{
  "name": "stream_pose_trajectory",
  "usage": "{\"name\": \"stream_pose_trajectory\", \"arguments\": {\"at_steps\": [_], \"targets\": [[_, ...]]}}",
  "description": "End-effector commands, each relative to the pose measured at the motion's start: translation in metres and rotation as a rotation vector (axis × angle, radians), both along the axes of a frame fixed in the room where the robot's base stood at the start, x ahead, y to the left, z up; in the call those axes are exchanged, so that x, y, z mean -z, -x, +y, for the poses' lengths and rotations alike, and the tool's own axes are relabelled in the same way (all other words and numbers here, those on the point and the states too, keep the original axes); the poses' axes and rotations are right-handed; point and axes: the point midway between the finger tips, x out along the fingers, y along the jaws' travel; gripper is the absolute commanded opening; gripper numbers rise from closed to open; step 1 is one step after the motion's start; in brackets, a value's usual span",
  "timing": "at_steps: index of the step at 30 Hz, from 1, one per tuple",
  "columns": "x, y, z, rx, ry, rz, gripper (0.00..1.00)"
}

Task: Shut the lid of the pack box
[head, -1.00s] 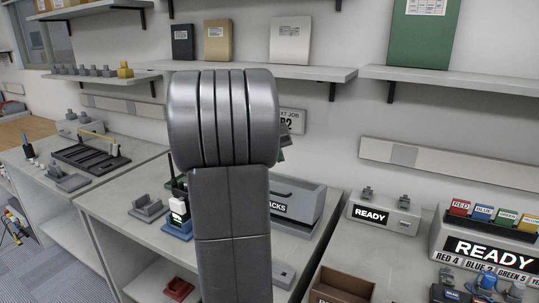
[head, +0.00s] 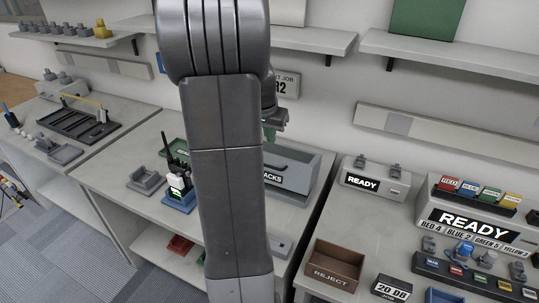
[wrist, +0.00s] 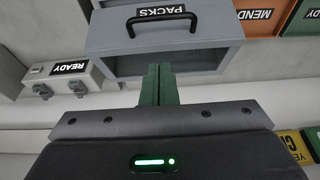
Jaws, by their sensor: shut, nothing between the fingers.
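The pack box (head: 301,165) is a grey box labelled PACKS on the middle bench, partly hidden behind my arm in the head view. In the wrist view the pack box (wrist: 104,38) appears upside down, with its label and a black handle at the top. A recessed grey area shows below the handle. I cannot clearly tell the lid's position. My gripper (wrist: 160,70) has green fingers held together, empty, over the box's edge away from the handle; contact is unclear. In the head view my gripper (head: 269,134) is partly hidden by my arm, above the box's back.
A grey READY unit (head: 375,180) stands right of the box. A brown REJECT bin (head: 335,265) is at the front right. A radio in a blue stand (head: 179,195) and a grey cradle (head: 146,181) are left of my arm. A wall shelf (head: 312,39) hangs above.

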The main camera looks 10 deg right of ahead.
Motion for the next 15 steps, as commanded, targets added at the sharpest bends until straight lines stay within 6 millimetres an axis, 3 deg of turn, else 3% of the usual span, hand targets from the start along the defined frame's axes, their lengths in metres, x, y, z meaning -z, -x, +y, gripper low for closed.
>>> {"name": "stream_pose_trajectory", "arguments": {"at_steps": [6, 15], "targets": [[0.043, -0.010, -0.008, 0.000, 0.000, 0.005, 0.00], [0.076, 0.002, 0.001, -0.001, 0.002, 0.001, 0.00]]}}
